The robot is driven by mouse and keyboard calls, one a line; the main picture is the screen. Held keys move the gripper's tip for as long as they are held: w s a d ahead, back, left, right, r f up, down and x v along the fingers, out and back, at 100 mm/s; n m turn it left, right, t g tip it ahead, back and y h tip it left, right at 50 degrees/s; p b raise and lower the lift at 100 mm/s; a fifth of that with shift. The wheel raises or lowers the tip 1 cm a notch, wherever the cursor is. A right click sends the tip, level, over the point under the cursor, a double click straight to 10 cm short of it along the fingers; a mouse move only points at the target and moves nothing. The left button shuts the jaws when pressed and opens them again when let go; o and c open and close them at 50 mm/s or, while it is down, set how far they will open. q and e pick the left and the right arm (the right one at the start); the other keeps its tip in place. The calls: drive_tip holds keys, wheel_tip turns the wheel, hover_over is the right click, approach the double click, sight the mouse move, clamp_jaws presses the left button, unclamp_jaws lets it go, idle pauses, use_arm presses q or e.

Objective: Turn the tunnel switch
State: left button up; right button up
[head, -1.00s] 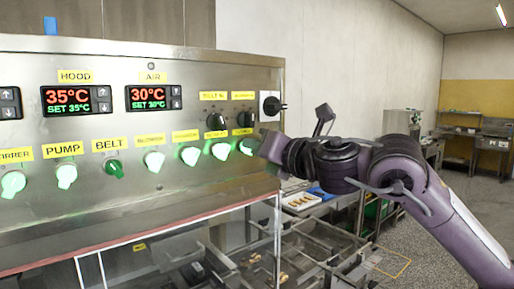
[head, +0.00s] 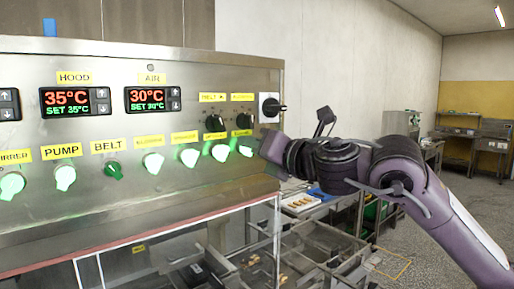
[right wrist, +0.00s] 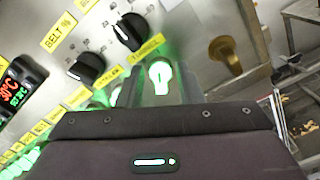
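The tunnel switch appears to be the rightmost lit knob (head: 246,149) in the lower row of the steel panel; its small yellow label (head: 243,132) is hard to read. It glows white-green in the right wrist view (right wrist: 160,74), its handle roughly upright there. My right gripper (head: 262,146) is right at this knob and partly covers it in the head view. In the wrist view the fingers seem to stand apart on either side of the knob; contact cannot be told. My left gripper is not in view.
Other lit knobs (head: 189,157) run along the lower row to the left. Below are clear guards and a conveyor frame. Floor at right is open.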

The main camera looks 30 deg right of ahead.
drive_tip(key=s+b, duration=0.5)
drive_tip(key=s, duration=0.2)
drive_tip(key=shift+s+d+b, duration=0.3)
drive_tip(key=shift+s, duration=0.1)
drive_tip(key=shift+f, duration=0.1)
